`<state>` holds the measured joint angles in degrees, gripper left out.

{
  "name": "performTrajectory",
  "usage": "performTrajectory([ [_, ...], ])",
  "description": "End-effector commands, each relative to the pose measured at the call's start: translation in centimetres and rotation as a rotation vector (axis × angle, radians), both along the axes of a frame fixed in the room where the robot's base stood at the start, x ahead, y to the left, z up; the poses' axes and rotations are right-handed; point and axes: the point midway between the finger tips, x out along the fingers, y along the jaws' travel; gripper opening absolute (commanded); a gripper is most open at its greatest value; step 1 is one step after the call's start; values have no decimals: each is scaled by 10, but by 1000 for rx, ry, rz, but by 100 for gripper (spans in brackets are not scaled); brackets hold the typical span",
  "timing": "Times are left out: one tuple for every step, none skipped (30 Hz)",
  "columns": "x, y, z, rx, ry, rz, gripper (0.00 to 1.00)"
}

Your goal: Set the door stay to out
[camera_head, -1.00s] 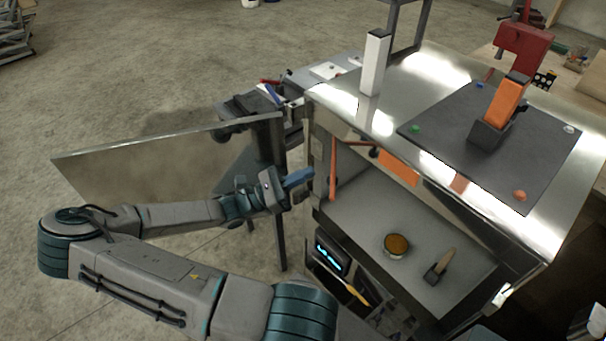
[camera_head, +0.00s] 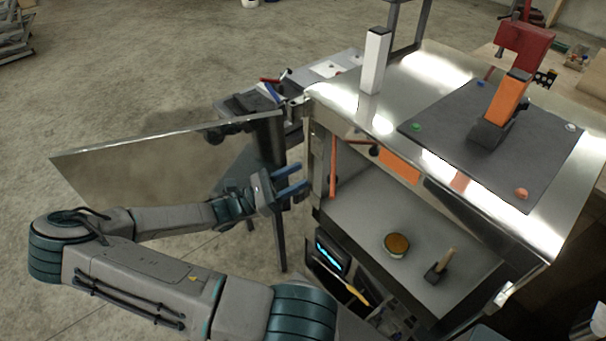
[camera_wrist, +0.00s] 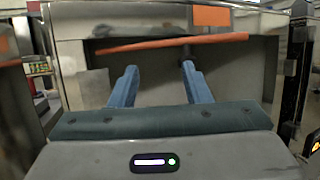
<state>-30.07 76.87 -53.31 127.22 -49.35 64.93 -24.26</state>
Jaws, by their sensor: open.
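A thin orange-red bar (camera_head: 333,168), which looks like the door stay, stands upright at the left edge of the cabinet opening. In the wrist view an orange bar (camera_wrist: 170,43) lies crosswise beyond my fingertips, with a dark stub behind it; I cannot tell whether it is the same bar. The metal door panel (camera_head: 150,165) is swung open to the left. My gripper (camera_head: 300,184) is in front of the opening's left edge, left of the upright bar. Its blue fingers (camera_wrist: 159,70) are spread and empty, apart from the bar.
The trailer's shiny top (camera_head: 440,75) carries a dark mat (camera_head: 480,160) with an orange-handled block (camera_head: 505,100). A white post (camera_head: 375,62) stands near its left corner. On the shelf (camera_head: 365,215) are a round tin (camera_head: 396,245) and a mallet (camera_head: 440,265). My arm runs below the door panel.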

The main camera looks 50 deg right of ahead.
Motion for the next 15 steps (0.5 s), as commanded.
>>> performTrajectory([
  [7, 9, -8, 3, -3, 5, 43],
  [11, 14, -11, 2, -4, 6, 43],
  [16, 21, -15, 4, -4, 6, 43],
  [20, 27, -18, 3, -3, 4, 43],
  [24, 32, -21, 3, -3, 6, 43],
  [29, 40, -24, 3, -4, 6, 43],
  [32, 45, -26, 3, -3, 5, 43],
  [35, 50, -29, 3, -3, 4, 43],
  [40, 56, -32, 2, -3, 5, 43],
  [42, 60, -34, 2, -3, 4, 43],
  [45, 65, -35, 1, -3, 3, 43],
  [49, 70, -38, 3, -3, 4, 43],
  [51, 73, -39, 2, -2, 4, 43],
  [53, 75, -40, 2, -2, 4, 43],
  [55, 79, -41, 0, -1, 3, 43],
])
